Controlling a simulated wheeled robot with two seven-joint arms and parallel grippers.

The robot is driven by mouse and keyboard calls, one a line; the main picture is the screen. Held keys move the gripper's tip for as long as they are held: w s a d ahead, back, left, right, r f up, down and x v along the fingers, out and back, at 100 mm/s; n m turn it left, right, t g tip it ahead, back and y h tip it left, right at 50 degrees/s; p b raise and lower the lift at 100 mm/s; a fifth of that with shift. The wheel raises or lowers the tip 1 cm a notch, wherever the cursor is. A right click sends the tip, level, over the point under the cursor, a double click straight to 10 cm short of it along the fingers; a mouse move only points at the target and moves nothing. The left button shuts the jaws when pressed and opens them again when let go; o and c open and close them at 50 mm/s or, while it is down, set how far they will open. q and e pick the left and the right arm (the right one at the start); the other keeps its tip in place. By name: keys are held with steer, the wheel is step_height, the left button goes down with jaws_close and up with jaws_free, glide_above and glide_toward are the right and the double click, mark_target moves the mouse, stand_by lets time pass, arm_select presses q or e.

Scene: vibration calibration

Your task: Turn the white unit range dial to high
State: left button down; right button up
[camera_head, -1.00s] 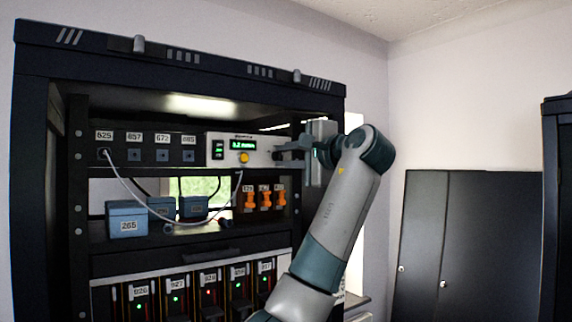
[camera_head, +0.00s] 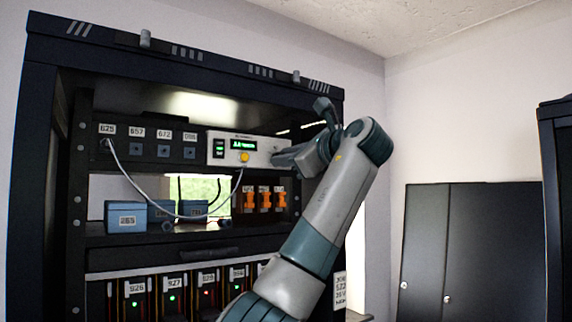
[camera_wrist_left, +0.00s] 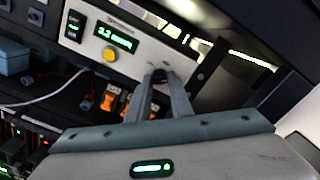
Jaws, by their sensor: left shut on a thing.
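The white unit (camera_head: 265,150) sits on the upper rack shelf, with a lit green display (camera_head: 243,144) and a yellow button (camera_head: 244,157). It also shows in the left wrist view (camera_wrist_left: 147,46). My left gripper (camera_head: 276,159) reaches the right end of its front panel. My right gripper is not in view.
A dark panel with numbered sockets (camera_head: 150,148) and a plugged white cable is left of the unit. Orange switches (camera_head: 265,200) are below it, blue boxes (camera_head: 126,217) lower left. The rack's right post is close to my left arm. A dark cabinet (camera_head: 475,250) stands at right.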

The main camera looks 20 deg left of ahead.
arm_select(q)
steer(key=shift+f+m, duration=0.15)
steer(key=shift+m, duration=0.45)
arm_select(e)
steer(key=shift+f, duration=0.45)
arm_select(q)
steer(key=shift+b, duration=0.3)
steer(key=c, duration=1.6)
jaws_free()
steer(key=shift+d, duration=0.15)
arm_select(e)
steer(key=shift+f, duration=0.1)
